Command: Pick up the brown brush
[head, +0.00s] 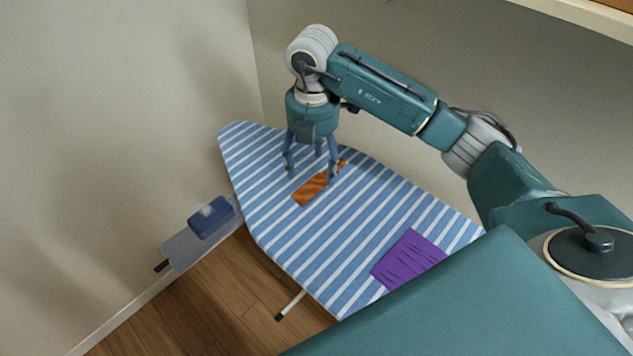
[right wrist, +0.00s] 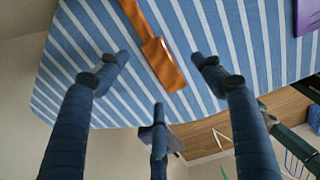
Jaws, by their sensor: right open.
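The brown brush (head: 309,190) is orange-brown and lies flat on the blue-and-white striped ironing board (head: 330,235). It also shows in the right wrist view (right wrist: 160,62), its wide part between my finger tips and its narrower part running up to the top edge. My right gripper (head: 312,170) points down over the brush, with its fingers spread around the brush's far end and partly covering it. In the right wrist view the right gripper (right wrist: 160,75) is open and empty, the fingers apart from the brush. My left gripper is not in view.
A purple folded cloth (head: 409,259) lies on the board's near right part. A dark blue object (head: 212,217) sits on a grey rest (head: 188,247) at the board's left end. Walls stand close behind and left. A shelf edge (head: 590,15) is at top right.

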